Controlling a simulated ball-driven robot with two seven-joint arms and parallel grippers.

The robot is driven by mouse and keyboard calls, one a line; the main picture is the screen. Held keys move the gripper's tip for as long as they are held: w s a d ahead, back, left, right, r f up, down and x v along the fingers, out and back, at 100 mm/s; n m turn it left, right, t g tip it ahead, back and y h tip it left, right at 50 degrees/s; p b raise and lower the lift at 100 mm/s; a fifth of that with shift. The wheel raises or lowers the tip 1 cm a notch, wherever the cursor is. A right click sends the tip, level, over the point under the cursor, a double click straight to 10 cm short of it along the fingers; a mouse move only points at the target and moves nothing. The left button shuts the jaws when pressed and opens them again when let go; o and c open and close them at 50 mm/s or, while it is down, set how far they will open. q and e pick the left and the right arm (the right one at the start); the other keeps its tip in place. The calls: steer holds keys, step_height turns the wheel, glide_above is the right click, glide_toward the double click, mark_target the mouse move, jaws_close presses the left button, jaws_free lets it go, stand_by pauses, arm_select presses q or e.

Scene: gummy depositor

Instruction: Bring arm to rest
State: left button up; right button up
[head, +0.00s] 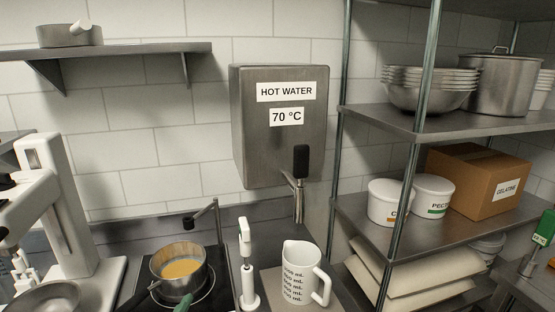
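Neither of my grippers shows in the head view, and I cannot make out either arm. What they hold, if anything, is out of sight. A steel pot (178,288) with orange-yellow liquid stands on a dark burner at the lower middle. A white measuring jug (299,278) with volume marks stands upright on the counter below the hot water dispenser (281,150). A slim white upright device (246,270) stands between the pot and the jug.
A white stand mixer (62,215) with a steel bowl is at the left. A wire-post shelf rack (382,209) at the right holds steel bowls (425,92), white tubs (389,203) and a cardboard gelatine box (472,182).

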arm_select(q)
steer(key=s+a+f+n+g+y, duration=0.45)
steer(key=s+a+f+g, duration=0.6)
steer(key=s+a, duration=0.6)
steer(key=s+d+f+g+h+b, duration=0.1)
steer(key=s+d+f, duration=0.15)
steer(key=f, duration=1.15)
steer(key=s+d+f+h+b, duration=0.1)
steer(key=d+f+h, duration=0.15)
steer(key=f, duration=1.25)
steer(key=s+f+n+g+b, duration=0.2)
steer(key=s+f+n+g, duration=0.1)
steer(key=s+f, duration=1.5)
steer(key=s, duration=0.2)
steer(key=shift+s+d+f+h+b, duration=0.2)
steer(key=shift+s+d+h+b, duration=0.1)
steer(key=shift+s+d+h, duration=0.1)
